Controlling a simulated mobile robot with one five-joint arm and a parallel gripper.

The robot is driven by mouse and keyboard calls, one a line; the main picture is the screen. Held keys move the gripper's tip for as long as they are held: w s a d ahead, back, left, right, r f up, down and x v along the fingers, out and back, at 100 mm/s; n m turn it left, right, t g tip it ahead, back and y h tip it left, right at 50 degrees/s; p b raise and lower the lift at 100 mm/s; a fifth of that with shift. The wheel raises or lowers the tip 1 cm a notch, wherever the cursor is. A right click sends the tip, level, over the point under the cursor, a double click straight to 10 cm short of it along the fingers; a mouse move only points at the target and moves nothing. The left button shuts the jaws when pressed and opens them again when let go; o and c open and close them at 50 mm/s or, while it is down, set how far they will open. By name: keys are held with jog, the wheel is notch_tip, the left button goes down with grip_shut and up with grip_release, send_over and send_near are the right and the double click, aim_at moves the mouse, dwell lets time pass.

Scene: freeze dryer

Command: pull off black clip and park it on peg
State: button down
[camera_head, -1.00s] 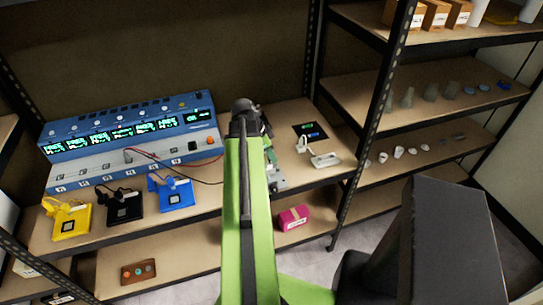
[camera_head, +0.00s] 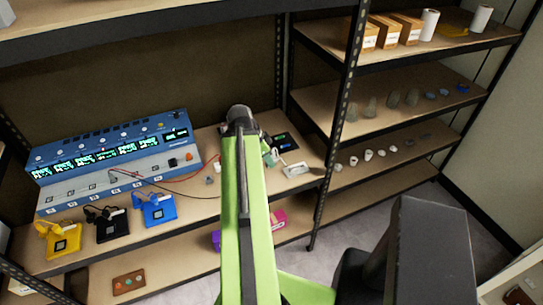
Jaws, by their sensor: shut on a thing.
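My green arm reaches forward over the shelf to a dark joint (camera_head: 240,118). The jaws are hidden behind the arm, and so is anything between them. Only a small grey-green part shows right of the arm. The black lead passes out of sight behind my arm. I cannot make out the black clip. Two small upright pieces, one white (camera_head: 217,167) and one grey (camera_head: 209,181), stand just left of my arm; I cannot tell whether either is the peg.
Yellow (camera_head: 64,246), black (camera_head: 113,232) and blue (camera_head: 160,212) pads with clip-like tops lie along the shelf's front. A white device (camera_head: 295,170) lies right of my arm. A shelf post (camera_head: 336,130) stands further right. A pink box (camera_head: 278,218) sits below.

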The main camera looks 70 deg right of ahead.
jog(key=shift+s+d+f, duration=0.1)
jog(key=shift+s, duration=0.05)
notch_tip(320, 180, down, 3)
jog(key=b, duration=0.3)
jog(key=w+d, duration=0.6)
jog(key=w, duration=0.4)
dwell(0.5)
jog(key=shift+d, duration=0.1)
jog(key=w+d, duration=0.6)
jog(key=w, duration=0.3)
jog(key=shift+w+d, duration=0.15)
jog(key=shift+w, duration=0.25)
